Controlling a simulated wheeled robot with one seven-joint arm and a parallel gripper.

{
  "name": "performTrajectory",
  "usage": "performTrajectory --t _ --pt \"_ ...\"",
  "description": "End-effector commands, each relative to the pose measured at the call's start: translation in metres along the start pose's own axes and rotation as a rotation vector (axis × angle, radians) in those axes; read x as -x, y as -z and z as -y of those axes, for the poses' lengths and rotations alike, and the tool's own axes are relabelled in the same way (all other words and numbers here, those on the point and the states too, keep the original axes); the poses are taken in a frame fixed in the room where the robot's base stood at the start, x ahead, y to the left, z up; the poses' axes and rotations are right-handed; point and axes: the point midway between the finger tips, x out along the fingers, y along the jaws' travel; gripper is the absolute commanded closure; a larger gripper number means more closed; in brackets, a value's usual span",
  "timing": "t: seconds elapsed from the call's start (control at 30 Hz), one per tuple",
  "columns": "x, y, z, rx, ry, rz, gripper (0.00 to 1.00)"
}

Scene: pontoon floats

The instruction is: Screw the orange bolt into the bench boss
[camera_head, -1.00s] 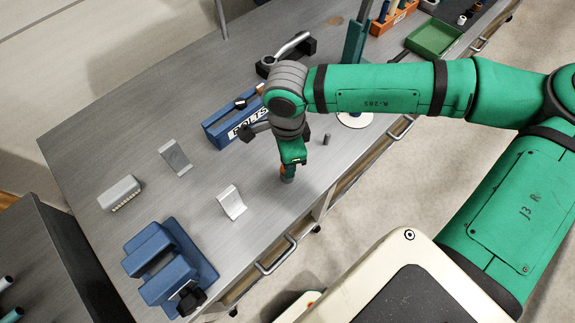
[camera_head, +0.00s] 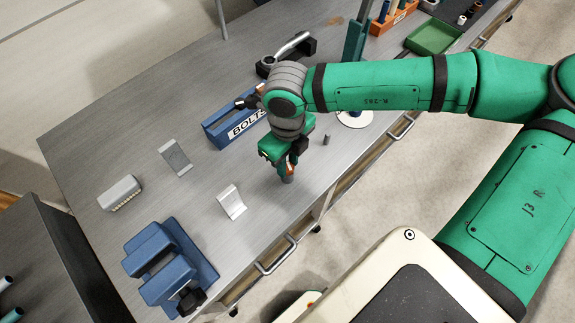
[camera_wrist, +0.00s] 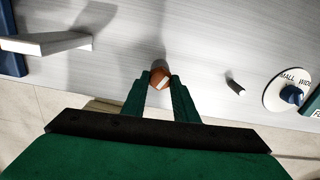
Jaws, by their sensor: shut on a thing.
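My gripper (camera_wrist: 160,84) is shut on the orange bolt (camera_wrist: 158,75), with one finger on either side of its head in the wrist view. In the head view my gripper (camera_head: 288,172) points down near the front edge of the bench (camera_head: 240,250). A bit of orange shows between the fingers there. A short grey cylinder (camera_head: 287,180), which looks like the bench boss, stands right under the fingertips. How deep the bolt sits in it is hidden by the fingers.
A small grey peg (camera_head: 327,139) stands to the right of my gripper. A blue BOLTS rack (camera_head: 236,130) is behind it. A bent light metal bracket (camera_head: 231,203) and a blue vise (camera_head: 168,268) are to the left. Open bench lies between.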

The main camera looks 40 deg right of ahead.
Motion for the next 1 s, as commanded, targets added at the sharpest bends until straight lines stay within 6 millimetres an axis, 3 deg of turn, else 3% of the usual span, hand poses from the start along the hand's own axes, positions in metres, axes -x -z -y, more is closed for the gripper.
performTrajectory --t 0.47,1.0 --pt "0.0002 -0.0005 0.0014 -0.089 0.003 0.001 0.93" --pt "-0.0001 -0.0006 0.0019 -0.695 0.004 0.003 0.93"
